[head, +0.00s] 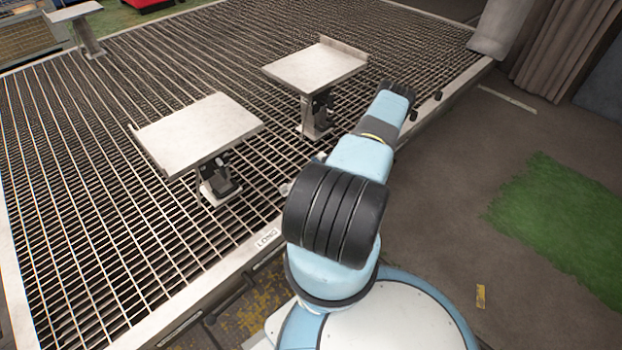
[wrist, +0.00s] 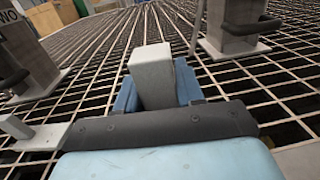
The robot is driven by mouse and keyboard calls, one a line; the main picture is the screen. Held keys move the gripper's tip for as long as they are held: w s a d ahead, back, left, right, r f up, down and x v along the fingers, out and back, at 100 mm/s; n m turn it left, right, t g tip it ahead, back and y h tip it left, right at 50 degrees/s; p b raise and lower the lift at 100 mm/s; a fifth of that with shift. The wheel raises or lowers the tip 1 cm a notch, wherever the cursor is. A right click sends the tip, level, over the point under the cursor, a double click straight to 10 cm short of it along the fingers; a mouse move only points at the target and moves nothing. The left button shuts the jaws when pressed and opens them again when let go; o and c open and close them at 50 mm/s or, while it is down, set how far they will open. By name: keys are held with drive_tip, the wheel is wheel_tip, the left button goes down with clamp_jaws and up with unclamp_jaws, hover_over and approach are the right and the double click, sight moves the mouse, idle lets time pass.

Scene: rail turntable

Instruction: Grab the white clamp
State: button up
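In the wrist view a pale grey-white block (wrist: 152,75) stands upright at the middle, flanked by blue parts of my gripper (wrist: 158,98). I cannot tell whether the block is a finger or a held thing, so the gripper's opening is unclear. A small whitish piece (wrist: 34,134) with a flat plate lies low on the left, beside my gripper and apart from the central block. It may be the white clamp, but only part of it shows. In the head view my arm hides the gripper, and no clamp can be made out for sure.
Two metal stands with flat tops, the left stand (head: 203,133) and right stand (head: 315,70), rise from the grating (head: 100,150). Their posts and black levers flank the wrist view. A third stand (head: 85,30) is far back left. Bare floor (head: 450,200) is at right.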

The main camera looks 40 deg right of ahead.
clamp_jaws()
drive_tip(key=shift+r, duration=0.1)
idle(0.6)
